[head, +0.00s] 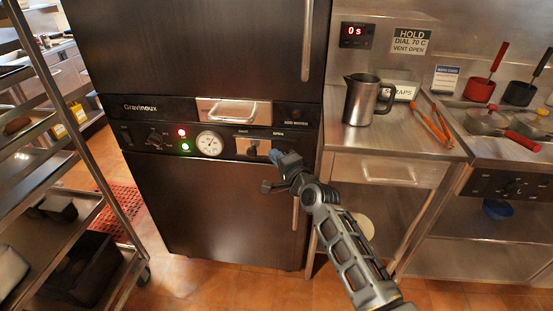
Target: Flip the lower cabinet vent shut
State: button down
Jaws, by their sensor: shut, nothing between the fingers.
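The lower cabinet (210,215) is a dark metal unit with a closed door below a black control strip. The vent control (252,149) sits at the right of this strip, on a copper-coloured plate. The plate has small labels above it that look like "SHUT" on the left and "OPEN" on the right. A small dark lever shows near the plate's middle; its exact setting is hard to tell. My gripper (274,156) is shut and empty, just right of the plate, with its tip close to the plate's right end. I cannot tell whether it touches; it hides that end.
A thermometer dial (209,143) and a dark knob (155,138) sit left of the vent. A steel jug (362,99) stands on the right counter. A tray rack (62,160) stands at left.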

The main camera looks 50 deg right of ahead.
jog(key=b+v, duration=0.1)
jog(key=v, duration=0.9)
jog(key=shift+w, duration=0.1)
dwell(0.3)
jog(key=s+a+f+n+g+y, duration=0.15)
jog(key=s+a+n, duration=0.25)
jog(key=s+a, duration=0.45)
jog(key=s+a+f+n+t, duration=0.1)
jog(key=s+a+f+n, duration=0.2)
jog(key=s+a+n, duration=0.5)
jog(key=s+a+r+n+y, duration=0.2)
jog(key=s+a+r+n, duration=0.1)
jog(key=s, duration=0.6)
jog(key=s+a+r+n+y, duration=0.1)
jog(key=s+a+r+n, duration=0.1)
jog(key=s+r+n, duration=0.3)
jog(key=s+r, duration=0.1)
jog(key=s, duration=0.3)
jog(key=shift+s+a+r+g+y, duration=0.35)
jog(key=shift+s+a+r, duration=0.05)
